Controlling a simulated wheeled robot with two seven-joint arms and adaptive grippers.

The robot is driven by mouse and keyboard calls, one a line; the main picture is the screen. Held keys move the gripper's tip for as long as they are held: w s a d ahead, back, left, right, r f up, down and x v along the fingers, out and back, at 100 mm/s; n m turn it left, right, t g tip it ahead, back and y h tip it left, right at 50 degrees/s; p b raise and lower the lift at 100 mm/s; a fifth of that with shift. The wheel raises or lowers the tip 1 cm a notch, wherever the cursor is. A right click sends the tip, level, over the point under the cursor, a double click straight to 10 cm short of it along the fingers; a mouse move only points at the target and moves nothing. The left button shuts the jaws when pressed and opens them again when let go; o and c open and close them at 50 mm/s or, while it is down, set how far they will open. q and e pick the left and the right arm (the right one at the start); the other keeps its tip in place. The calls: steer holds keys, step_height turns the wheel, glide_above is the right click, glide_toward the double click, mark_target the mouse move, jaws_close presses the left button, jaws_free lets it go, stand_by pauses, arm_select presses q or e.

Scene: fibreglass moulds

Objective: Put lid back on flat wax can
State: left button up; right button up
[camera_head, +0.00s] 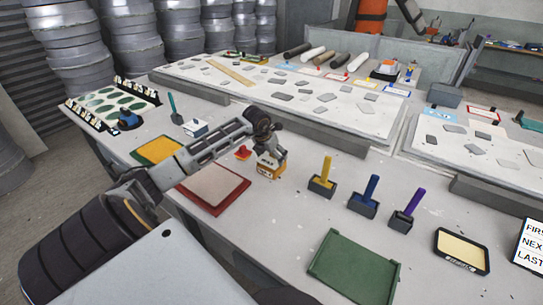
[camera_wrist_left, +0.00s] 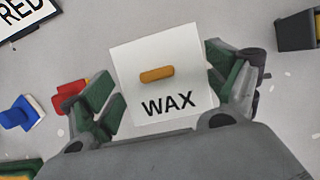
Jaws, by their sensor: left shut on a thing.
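A white square lid (camera_wrist_left: 150,55) marked WAX, with an orange handle on its top, lies between the fingers of my left gripper (camera_wrist_left: 163,92) in the left wrist view. The fingers press on its two sides. In the head view the left gripper (camera_head: 270,153) is at the middle of the table, with a small white and yellow item (camera_head: 268,170) under it. I cannot tell there whether the lid touches anything below. A flat black-rimmed can (camera_head: 462,251) with a pale yellow surface stands open at the right. My right gripper is not seen.
Blocks with yellow (camera_head: 323,181), blue (camera_head: 366,197) and purple (camera_head: 405,212) handles stand between the gripper and the flat can. A green tray (camera_head: 353,268) lies in front of them. A red tray (camera_head: 214,188) lies under my left arm. A sign (camera_head: 531,248) stands at the right edge.

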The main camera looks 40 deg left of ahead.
arm_select(q)
steer(key=shift+f, duration=0.15)
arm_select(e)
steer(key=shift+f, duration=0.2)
arm_select(q)
steer(key=shift+b, duration=0.35)
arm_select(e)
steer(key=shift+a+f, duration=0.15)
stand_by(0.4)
arm_select(q)
steer(key=shift+f+b, duration=0.3)
steer(key=shift+f, duration=0.1)
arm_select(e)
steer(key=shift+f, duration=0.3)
arm_select(q)
steer(key=shift+f, duration=0.1)
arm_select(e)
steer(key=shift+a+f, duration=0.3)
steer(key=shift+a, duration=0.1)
arm_select(q)
steer(key=o, duration=0.6)
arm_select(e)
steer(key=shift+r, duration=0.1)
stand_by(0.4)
